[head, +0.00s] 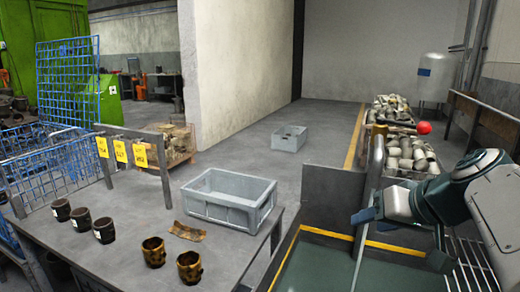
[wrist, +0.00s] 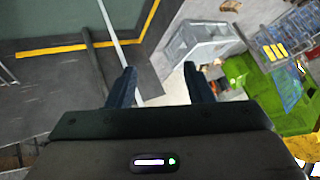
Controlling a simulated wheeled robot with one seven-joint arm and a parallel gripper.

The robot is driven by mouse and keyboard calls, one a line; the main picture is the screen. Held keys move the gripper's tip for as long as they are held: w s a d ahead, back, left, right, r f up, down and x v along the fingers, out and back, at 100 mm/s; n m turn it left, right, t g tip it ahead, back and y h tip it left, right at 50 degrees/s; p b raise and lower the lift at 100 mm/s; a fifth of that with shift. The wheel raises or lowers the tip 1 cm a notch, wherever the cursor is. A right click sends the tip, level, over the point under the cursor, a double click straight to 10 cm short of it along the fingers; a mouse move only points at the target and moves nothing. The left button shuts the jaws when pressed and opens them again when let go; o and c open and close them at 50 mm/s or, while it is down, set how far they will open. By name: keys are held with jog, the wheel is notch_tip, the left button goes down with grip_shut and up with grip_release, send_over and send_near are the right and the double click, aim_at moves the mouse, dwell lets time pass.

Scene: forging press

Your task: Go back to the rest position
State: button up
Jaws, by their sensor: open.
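My gripper (wrist: 160,88) is open and empty in the wrist view, its two dark fingers apart with floor and a post behind them. In the head view my arm reaches in from the right edge, and the gripper end (head: 362,216) points left near the grey panel and post. Nothing is between the fingers. It is apart from the table (head: 130,240) on the left.
The table holds a grey crate (head: 228,198), dark cups (head: 80,218), two brass-coloured cups (head: 153,251) and a curved piece (head: 187,231). A grey panel (head: 330,198) and metal post (head: 372,190) stand close to my arm. Bins of parts (head: 408,158) lie behind. Open floor is mid-view.

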jog(key=s+a+f+g+h+p, duration=0.4)
jog(key=s+a+f+g+p, duration=0.1)
jog(key=s+p, duration=0.4)
jog(key=shift+s+a+f, duration=0.5)
jog(key=shift+a+f, duration=0.25)
jog(key=shift+a, duration=0.25)
dwell(6.1)
